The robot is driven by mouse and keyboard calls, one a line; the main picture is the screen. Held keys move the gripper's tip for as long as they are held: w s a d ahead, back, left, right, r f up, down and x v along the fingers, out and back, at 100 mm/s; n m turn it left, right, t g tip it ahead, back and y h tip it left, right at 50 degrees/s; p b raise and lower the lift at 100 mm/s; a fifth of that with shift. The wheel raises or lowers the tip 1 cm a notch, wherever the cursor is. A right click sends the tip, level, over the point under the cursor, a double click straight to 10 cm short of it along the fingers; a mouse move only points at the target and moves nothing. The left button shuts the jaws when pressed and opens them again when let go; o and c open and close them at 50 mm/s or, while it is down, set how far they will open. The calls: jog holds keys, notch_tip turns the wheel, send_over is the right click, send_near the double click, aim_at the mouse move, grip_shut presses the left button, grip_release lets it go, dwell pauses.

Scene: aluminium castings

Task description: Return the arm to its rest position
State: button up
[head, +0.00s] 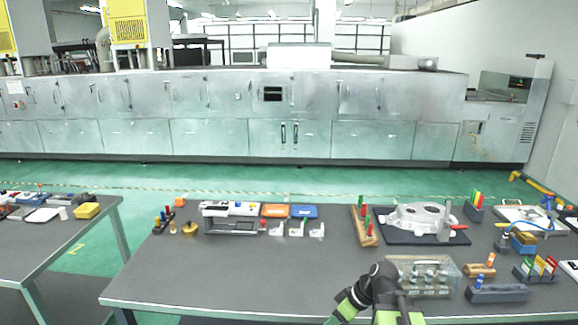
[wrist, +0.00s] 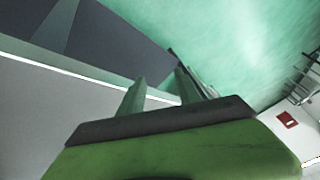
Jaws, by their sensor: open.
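My arm shows at the bottom of the head view, right of centre, with a dark joint and green links bent above the front part of the table (head: 240,280). I cannot make out the fingertips there. In the wrist view my gripper (wrist: 160,80) is open. Its two green fingers stand apart with nothing between them. Beyond them are a grey surface, a pale edge and the green floor (wrist: 235,30). No object is in contact with the fingers.
A clear box (head: 425,276) of metal parts stands just right of my arm. Behind are a casting (head: 415,219) on a dark mat and a wooden block (head: 364,228) with coloured pegs. The table's front left is bare. Another table (head: 50,245) stands at left.

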jog(key=s+d+f+m+g+h, duration=0.1)
jog(key=s+d+f+m+h, duration=0.1)
jog(key=m+h, duration=0.4)
jog(key=d+f+m, duration=0.1)
jog(key=d+m, duration=0.1)
jog(key=m, duration=0.2)
jog(key=shift+s+d+f, duration=0.15)
jog(key=shift+s+d, duration=0.1)
jog(key=shift+s, duration=0.1)
dwell(0.6)
